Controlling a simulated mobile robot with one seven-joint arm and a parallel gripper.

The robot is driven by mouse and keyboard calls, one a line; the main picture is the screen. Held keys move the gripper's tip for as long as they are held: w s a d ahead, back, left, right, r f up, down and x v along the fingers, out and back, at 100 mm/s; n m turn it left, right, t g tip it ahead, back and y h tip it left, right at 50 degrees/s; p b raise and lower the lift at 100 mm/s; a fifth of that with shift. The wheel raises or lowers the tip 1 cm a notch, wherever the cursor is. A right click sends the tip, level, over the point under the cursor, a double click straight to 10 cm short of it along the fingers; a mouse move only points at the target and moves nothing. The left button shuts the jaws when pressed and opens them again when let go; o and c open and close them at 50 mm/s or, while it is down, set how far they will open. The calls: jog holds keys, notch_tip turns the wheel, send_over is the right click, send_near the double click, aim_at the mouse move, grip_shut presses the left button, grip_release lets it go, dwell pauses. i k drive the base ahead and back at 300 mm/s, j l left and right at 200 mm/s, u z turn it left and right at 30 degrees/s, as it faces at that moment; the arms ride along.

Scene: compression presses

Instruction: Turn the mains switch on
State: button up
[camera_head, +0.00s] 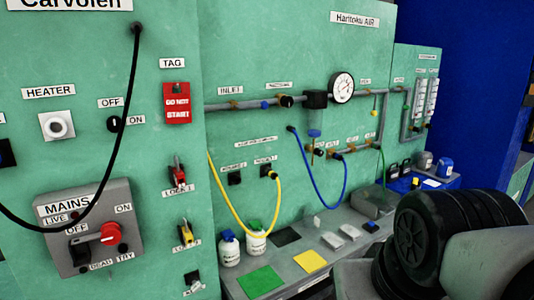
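The mains switch box (58,197) is a grey panel on the green wall at the lower left. Its rotary switch has a red handle (110,234) joined to a dark body (80,248). The handle's red end points right and slightly up, below the ON label (124,209). The OFF label (76,230) is just above the dark body. A LIVE marking is on the panel's upper left, and small dark round parts sit on the panel. A black cable crosses the panel's top. My gripper is not in view; only dark links of my arm show at the lower right.
A red tag (177,103), a red lock (178,176) and a yellow lock (185,233) hang right of the box. A bench with bottles (229,250) and green and yellow cards stands farther right. A black cable (128,110) hangs in front of the wall.

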aim_at(109, 235)
jog(key=j+u, duration=0.2)
jog(key=u, duration=1.35)
jog(key=i+l, duration=0.05)
